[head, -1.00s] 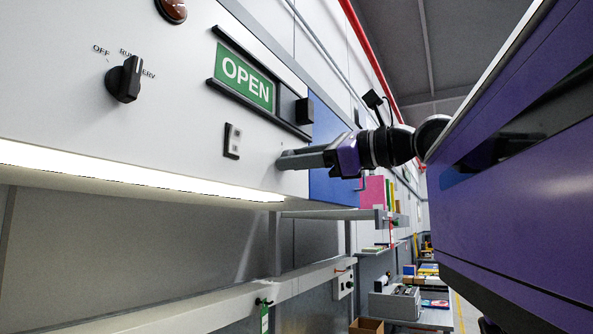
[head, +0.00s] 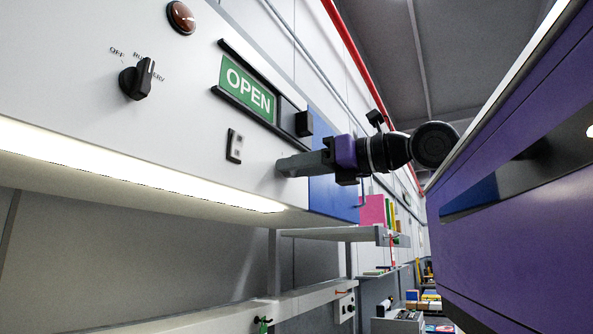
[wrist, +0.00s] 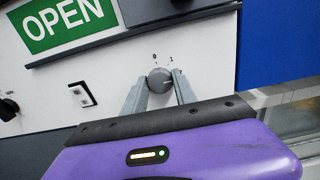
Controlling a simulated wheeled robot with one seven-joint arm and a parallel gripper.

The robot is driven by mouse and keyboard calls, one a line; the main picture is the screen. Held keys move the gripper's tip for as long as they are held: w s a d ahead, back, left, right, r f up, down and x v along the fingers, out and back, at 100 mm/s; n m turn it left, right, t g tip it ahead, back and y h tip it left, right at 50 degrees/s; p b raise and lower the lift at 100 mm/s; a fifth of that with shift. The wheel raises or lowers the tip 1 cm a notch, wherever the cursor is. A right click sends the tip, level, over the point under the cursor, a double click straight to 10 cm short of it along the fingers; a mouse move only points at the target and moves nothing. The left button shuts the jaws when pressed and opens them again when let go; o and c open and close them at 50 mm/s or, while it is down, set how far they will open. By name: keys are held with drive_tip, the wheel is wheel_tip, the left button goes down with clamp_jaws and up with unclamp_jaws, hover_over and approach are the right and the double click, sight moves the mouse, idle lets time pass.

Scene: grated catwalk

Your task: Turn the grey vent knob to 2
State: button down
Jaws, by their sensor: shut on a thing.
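The grey vent knob (wrist: 159,80) sits on the white panel in the wrist view, with the marks 0 and 1 printed above it. Exactly where the knob points is too small to tell. In the head view my gripper (head: 292,165) reaches the panel from the right, and its fingers hide the knob.
A green OPEN sign (head: 248,90) in a dark sliding frame is above the knob. A small rocker switch (head: 234,146) and a black rotary switch (head: 137,80) are to its left. A blue panel (head: 333,190) adjoins on the right. A lit strip (head: 130,165) runs below.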

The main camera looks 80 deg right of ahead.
drive_tip(key=shift+f, duration=0.15)
drive_tip(key=c, duration=1)
unclamp_jaws()
drive_tip(key=shift+s, duration=0.1)
drive_tip(key=b+v, duration=0.1)
drive_tip(key=v, duration=0.6)
drive_tip(key=shift+s+b, duration=0.3)
drive_tip(key=shift+b, duration=0.05)
